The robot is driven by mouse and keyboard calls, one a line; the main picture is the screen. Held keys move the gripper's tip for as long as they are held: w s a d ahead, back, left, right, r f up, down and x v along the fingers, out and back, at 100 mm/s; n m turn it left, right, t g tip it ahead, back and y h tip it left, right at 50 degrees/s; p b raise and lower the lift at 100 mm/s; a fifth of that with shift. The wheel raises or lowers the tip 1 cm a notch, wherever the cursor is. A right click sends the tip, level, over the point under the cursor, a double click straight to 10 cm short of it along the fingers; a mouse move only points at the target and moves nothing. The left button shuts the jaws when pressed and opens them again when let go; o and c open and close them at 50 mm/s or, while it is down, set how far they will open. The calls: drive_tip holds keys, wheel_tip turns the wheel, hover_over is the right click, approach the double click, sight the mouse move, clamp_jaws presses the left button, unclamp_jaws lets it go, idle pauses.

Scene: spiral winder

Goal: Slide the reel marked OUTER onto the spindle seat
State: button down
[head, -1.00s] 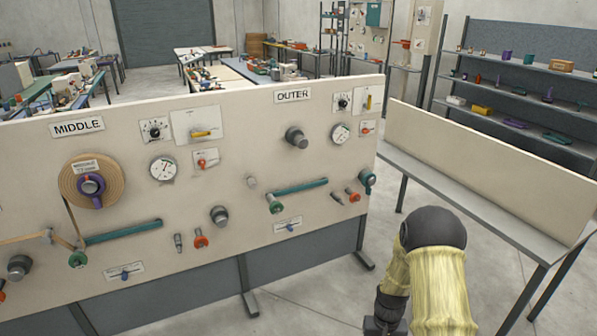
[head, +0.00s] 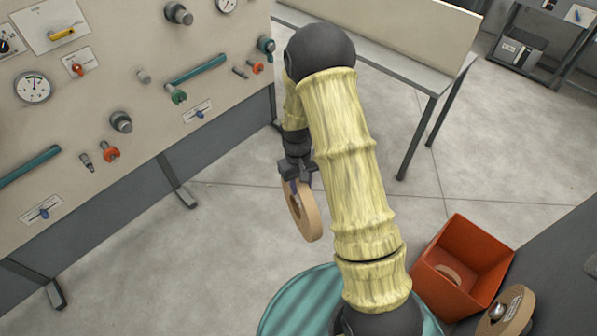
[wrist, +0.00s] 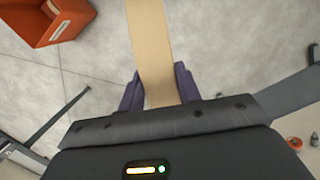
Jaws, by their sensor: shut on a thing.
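My gripper (head: 297,183) is shut on a tan reel (head: 303,215) with a ring shape, held upright in the air in front of the panel. In the wrist view the reel (wrist: 148,40) shows edge-on between the purple fingers (wrist: 160,95). No marking is readable on it. The spindle seat of the outer section, a dark grey stub (head: 178,13), sticks out of the panel at the top of the head view. It is bare, and well up and to the left of the reel. The OUTER sign is out of view now.
The panel (head: 100,90) carries gauges, knobs and green bars. A grey table (head: 400,65) stands behind my arm. At lower right are an orange bin (head: 432,262) with a tan round thing inside and another labelled reel (head: 517,312). Open floor lies between.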

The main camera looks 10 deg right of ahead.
drive_tip(key=s+a+r+n+p, duration=0.1)
drive_tip(key=s+r+n, duration=0.2)
drive_tip(key=r, duration=0.6)
drive_tip(key=s+a+r+n+p, duration=0.1)
drive_tip(key=s+a+r+n, duration=0.1)
drive_tip(key=r, duration=0.7)
drive_tip(key=s+a+r+n+p, duration=0.2)
drive_tip(key=s+r+n, duration=0.1)
drive_tip(key=r, duration=0.5)
drive_tip(key=shift+s+r+n+t+h, duration=0.3)
drive_tip(key=shift+s+r+h, duration=0.1)
drive_tip(key=shift+s, duration=0.35)
drive_tip(key=shift+a, duration=0.1)
drive_tip(key=shift+w, duration=0.1)
